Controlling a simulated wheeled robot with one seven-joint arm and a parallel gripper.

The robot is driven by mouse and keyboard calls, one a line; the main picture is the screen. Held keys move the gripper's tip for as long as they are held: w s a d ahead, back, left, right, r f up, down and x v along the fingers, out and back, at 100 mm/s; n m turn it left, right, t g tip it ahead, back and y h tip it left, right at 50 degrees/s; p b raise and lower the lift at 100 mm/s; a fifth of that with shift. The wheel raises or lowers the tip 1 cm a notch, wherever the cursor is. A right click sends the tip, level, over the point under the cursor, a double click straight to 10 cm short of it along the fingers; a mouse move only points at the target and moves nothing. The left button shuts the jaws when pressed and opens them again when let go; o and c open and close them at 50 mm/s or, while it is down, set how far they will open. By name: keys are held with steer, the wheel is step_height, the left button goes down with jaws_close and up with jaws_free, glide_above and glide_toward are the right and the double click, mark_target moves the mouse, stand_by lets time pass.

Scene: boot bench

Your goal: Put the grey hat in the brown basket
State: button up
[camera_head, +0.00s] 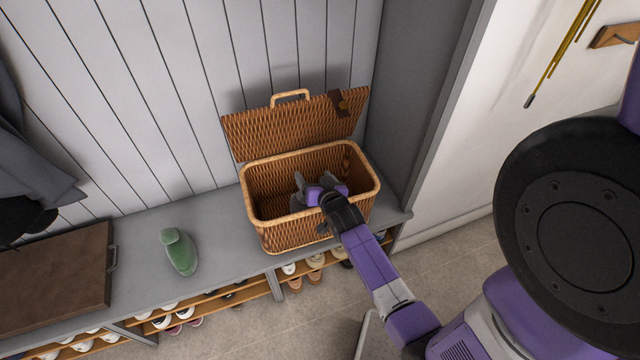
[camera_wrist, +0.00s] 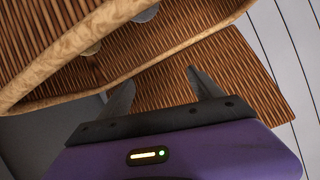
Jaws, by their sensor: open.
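The brown basket (camera_head: 312,232) is a wicker basket standing on the grey bench, its lid (camera_head: 290,125) raised at the back. My gripper (camera_head: 312,181) is open and reaches over the basket's opening from the front right. In the wrist view the two grey fingers of my gripper (camera_wrist: 160,80) are spread, with nothing seen between them. The basket's rim (camera_wrist: 130,72) and woven wall fill much of that view. A small grey patch (camera_wrist: 147,13) shows inside the basket at the top edge; it may be part of the grey hat, but I cannot tell. No hat is clear in the head view.
A green object (camera_head: 179,251) lies on the bench (camera_head: 220,225) left of the basket. A brown case (camera_head: 55,280) with a handle sits farther left. Dark clothing (camera_head: 30,160) hangs at the left edge. Several shoes fill the racks below. A grey panel (camera_head: 410,90) stands right of the basket.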

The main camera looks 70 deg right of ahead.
steer(key=s+a+r+n+t+y, duration=0.1)
steer(key=s+a+r+n, duration=0.15)
steer(key=a, duration=0.65)
steer(key=s+a+r+n+t+y, duration=0.2)
steer(key=s+a, duration=0.1)
steer(key=a, duration=0.6)
steer(key=s+a+r+n+t+y, duration=0.1)
steer(key=s+a+r+n, duration=0.15)
steer(key=a, duration=0.65)
steer(key=s+a+r+n+t+y, duration=0.1)
steer(key=s+a+r+n+y, duration=0.2)
steer(key=s+a+r, duration=0.2)
steer(key=s+a+r+n+t+y, duration=0.1)
steer(key=s+a+r+n+y, duration=0.2)
steer(key=r, duration=0.7)
steer(key=s+a, duration=0.2)
steer(key=a, duration=0.2)
steer(key=shift+s+a, duration=0.15)
steer(key=shift+c, duration=0.4)
